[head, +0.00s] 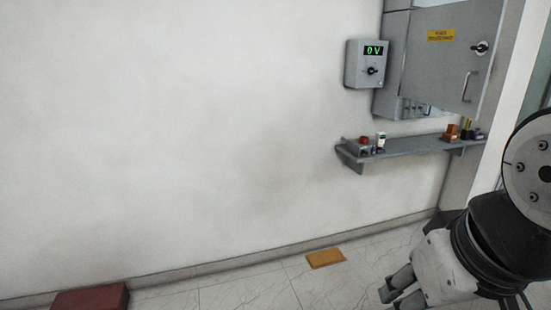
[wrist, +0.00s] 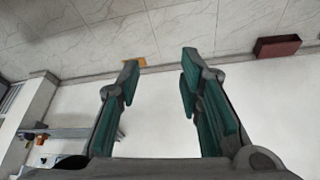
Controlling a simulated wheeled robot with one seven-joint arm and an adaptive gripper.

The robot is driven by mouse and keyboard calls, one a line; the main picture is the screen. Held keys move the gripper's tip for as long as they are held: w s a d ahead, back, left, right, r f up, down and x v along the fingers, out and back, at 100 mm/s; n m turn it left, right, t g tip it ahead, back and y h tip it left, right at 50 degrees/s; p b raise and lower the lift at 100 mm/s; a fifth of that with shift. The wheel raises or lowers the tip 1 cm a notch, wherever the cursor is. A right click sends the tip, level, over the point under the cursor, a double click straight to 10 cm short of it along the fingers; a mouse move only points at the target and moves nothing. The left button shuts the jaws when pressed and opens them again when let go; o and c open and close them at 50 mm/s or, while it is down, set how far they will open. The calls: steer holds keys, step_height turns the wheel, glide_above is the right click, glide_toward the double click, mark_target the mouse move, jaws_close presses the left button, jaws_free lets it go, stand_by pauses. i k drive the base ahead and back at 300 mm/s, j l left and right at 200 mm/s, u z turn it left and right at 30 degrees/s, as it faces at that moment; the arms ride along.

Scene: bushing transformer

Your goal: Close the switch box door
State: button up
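The switch box door (head: 446,58) is a grey panel at the upper right of the head view. It carries a yellow label, a dark round knob (head: 481,47) and a bar handle (head: 467,87). The door stands ajar, swung out from the grey switch box (head: 394,50) behind it, and hides most of the inside. My gripper (head: 388,294) is at the lower right, well below the door and apart from it. In the wrist view the two fingers of my gripper (wrist: 158,72) are spread with nothing between them.
A small grey meter box (head: 366,65) reading "0V" hangs left of the door. A grey shelf (head: 400,148) with several small items juts out below. An orange mat (head: 326,258) and a dark red box (head: 90,299) are on the floor. The wall at left is bare.

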mark_target(441, 71)
steer(key=i+j+z, duration=0.1)
steer(key=i+z, duration=0.25)
steer(key=i+j+z, duration=0.2)
steer(key=z, duration=0.15)
steer(key=i+j+z, duration=0.25)
steer(key=z, duration=0.15)
steer(key=i+j, duration=0.2)
steer(key=j, duration=0.2)
steer(key=i+j+z, duration=0.1)
steer(key=i+j, duration=0.15)
steer(key=j, duration=0.15)
